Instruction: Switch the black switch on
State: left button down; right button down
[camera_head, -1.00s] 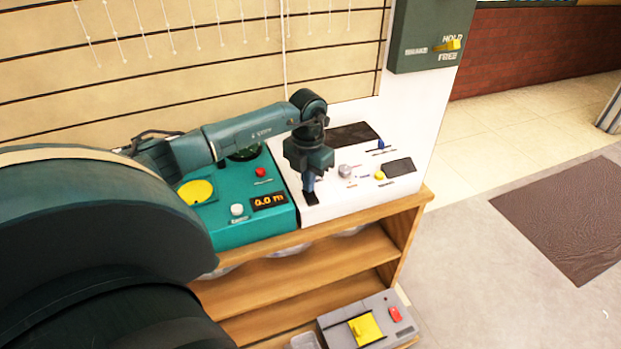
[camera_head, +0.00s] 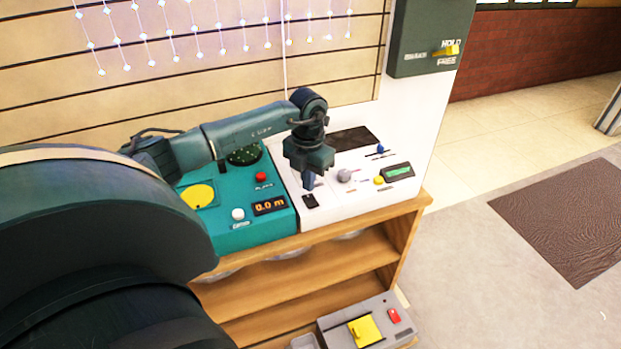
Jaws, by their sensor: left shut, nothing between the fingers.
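The black switch (camera_head: 310,201) is a small dark rocker at the front left of the white control panel (camera_head: 345,208), on top of a wooden shelf unit. My left gripper (camera_head: 309,184) points down just above and behind the switch. Its fingers are shut with nothing between them, and a small gap shows between the fingertips and the switch. A small display (camera_head: 397,171) on the panel is lit green. The strings of lights (camera_head: 220,30) on the slatted wall glow. My right gripper is not in view.
A teal console (camera_head: 250,232) with a red button, a yellow pad and a "0.0 m" readout stands left of the white panel. A dark HOLD/FREE box (camera_head: 415,60) hangs behind.

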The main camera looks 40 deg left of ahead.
aim_at(309, 197)
pick_arm(q)
notch_tip(309, 197, up, 4)
jog(key=p, duration=0.3)
jog(key=shift+r, duration=0.25)
dwell(0.3)
